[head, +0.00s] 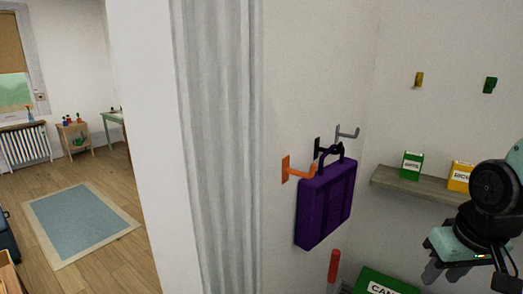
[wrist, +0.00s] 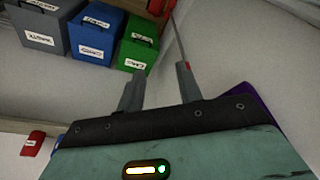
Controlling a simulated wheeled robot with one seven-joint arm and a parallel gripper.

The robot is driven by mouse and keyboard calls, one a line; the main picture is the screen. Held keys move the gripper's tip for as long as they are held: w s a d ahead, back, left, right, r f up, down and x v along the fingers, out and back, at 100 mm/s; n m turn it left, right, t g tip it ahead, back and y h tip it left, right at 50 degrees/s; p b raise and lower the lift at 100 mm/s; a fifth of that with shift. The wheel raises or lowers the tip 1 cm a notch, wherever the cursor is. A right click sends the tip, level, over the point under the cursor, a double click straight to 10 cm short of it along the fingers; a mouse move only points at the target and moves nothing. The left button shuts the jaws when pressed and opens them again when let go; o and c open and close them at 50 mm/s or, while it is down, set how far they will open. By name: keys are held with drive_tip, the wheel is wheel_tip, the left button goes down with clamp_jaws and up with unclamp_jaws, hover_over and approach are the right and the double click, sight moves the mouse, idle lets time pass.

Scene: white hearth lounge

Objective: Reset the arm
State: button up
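My gripper (head: 442,274) is at the right edge of the head view, with its fingers pointing down. In the wrist view its two grey fingers (wrist: 158,82) stand apart with nothing between them. A purple bag (head: 326,204) hangs by its dark handle on the wall hooks left of my gripper, clear of it. Which hook bears the handle is hard to tell. A purple edge (wrist: 270,115) also shows behind my gripper in the wrist view.
A shelf (head: 420,184) with a green box (head: 412,165) and a yellow box (head: 461,176) is beside my arm. A green bin (head: 385,284) and a red-handled thing (head: 334,265) are below. A grey curtain (head: 218,150) and open floor with a blue rug (head: 80,222) lie left.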

drive_tip(key=s+a+f+n+g+b, duration=0.1)
drive_tip(key=s+a+f+n+b, duration=0.3)
drive_tip(key=a, duration=0.5)
drive_tip(key=s+a+f+n+g+b, duration=0.1)
drive_tip(key=s+a+f+n+b, duration=0.2)
drive_tip(key=s+a+f+b, duration=0.2)
drive_tip(key=s+a+b, duration=0.2)
drive_tip(key=s+a, duration=0.2)
drive_tip(key=shift+s+a+f+n+g+y+b, duration=0.15)
drive_tip(key=shift+s+f+n+g+y+b, duration=0.15)
drive_tip(key=shift+n, duration=0.1)
drive_tip(key=shift+w, duration=0.1)
